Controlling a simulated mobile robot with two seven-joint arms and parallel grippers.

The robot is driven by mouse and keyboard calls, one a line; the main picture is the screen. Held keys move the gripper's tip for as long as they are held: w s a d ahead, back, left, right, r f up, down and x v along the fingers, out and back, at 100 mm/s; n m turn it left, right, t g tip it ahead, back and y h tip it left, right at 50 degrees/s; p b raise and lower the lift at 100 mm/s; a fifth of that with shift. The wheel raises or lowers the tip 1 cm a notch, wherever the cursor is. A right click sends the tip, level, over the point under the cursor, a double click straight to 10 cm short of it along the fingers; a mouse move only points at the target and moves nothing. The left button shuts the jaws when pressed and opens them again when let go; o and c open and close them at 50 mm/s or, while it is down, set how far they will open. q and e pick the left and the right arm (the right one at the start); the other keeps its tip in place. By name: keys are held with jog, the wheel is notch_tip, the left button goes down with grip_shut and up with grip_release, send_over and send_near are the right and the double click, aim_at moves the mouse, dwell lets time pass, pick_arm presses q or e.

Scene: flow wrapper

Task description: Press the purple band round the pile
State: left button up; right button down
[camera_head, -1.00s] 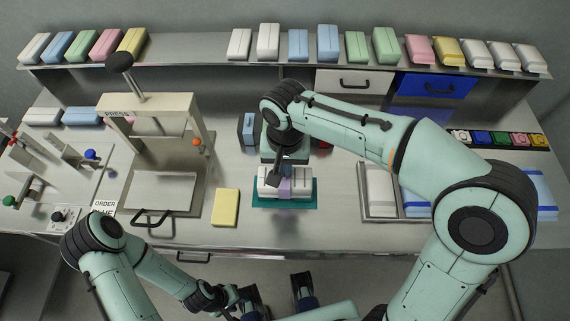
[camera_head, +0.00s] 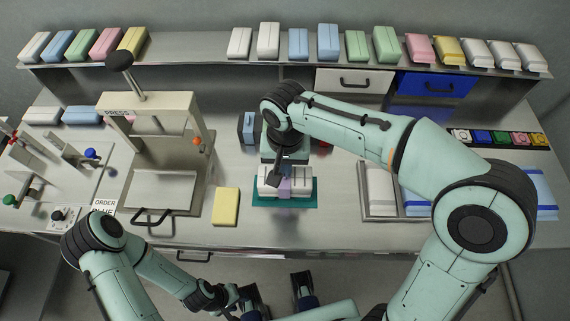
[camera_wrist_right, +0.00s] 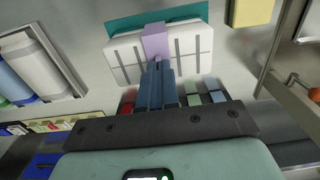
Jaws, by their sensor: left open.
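A white pile (camera_head: 304,185) of packs lies on a teal mat (camera_head: 258,199) at the middle of the worktop. A purple band (camera_head: 285,188) crosses the middle of the pile; the band (camera_wrist_right: 155,42) and the pile (camera_wrist_right: 190,52) also show in the right wrist view. My right gripper (camera_wrist_right: 158,66) has its blue fingers together, tips at the edge of the band, with nothing visible between them. In the head view its fingers are mostly hidden behind my wrist. My left gripper (camera_head: 277,294) is open and empty, low in front of the worktop.
A hand press (camera_head: 150,105) stands to the left, with a yellow pack (camera_head: 226,207) between it and the mat. A tray (camera_head: 372,207) of white packs lies to the right. A shelf (camera_head: 200,65) of coloured packs runs along the back.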

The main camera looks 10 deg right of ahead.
jog(key=shift+f, duration=0.15)
jog(key=c, duration=1.3)
grip_release()
notch_tip(320, 180, up, 14)
jog(key=p, duration=0.2)
jog(key=shift+f+p, duration=0.25)
jog(key=shift+p, duration=0.1)
